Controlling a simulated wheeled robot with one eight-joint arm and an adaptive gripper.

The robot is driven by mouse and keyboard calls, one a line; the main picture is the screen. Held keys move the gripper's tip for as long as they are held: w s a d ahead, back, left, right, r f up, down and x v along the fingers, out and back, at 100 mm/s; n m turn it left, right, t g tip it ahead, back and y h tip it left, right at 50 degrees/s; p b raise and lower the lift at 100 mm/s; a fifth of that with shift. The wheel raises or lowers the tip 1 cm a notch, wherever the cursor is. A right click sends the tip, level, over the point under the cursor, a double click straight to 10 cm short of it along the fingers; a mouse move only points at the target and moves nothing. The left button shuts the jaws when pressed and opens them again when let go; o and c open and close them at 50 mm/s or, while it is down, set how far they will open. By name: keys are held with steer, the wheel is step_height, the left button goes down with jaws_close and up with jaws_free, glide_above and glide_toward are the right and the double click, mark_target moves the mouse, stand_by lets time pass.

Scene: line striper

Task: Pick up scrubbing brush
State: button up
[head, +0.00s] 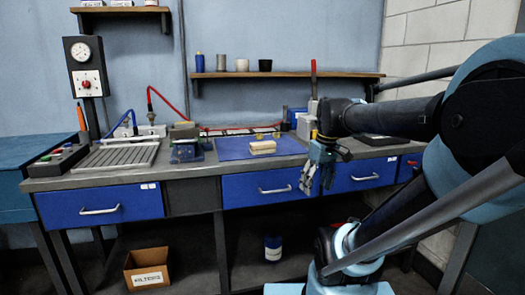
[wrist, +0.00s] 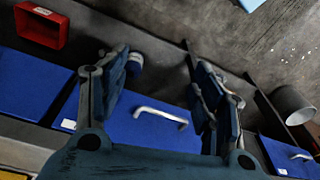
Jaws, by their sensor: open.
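A light tan block that looks like the scrubbing brush (head: 262,147) lies on a blue mat (head: 232,152) on the workbench in the head view. Its bristles cannot be made out. My gripper (head: 318,178) hangs in front of the bench's front edge, to the right of the brush and lower than it, near a blue drawer. In the wrist view its two fingers (wrist: 160,78) are spread apart with nothing between them. The brush does not show in the wrist view.
Blue drawers with metal handles (head: 278,190) front the bench. A wall shelf (head: 285,74) with several cups is above. A cardboard box (head: 147,268) sits below; a red bin (wrist: 41,26) shows in the wrist view.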

steer(key=w+a+r+n+g+y, duration=0.1)
steer(key=w+a+r+n, duration=0.25)
steer(key=w+r, duration=0.35)
steer(key=w+a+r+n+g+y, duration=0.1)
steer(key=w+a+r+n, duration=0.2)
steer(key=w+r+n, duration=0.35)
steer(key=n+g+y, duration=0.1)
steer(key=n, duration=0.5)
glide_toward(264, 143)
steer(key=x, duration=0.3)
steer(key=w+x, duration=0.1)
steer(key=x, duration=0.1)
steer(key=shift+a, duration=0.3)
steer(key=shift+s+x, duration=0.15)
steer(key=shift+x, duration=1.15)
steer(key=shift+s+x, duration=0.15)
steer(key=shift+x, duration=1.15)
steer(key=shift+d+f, duration=0.1)
steer(key=shift+f, duration=0.25)
steer(key=shift+s, duration=0.1)
steer(key=c, duration=1.3)
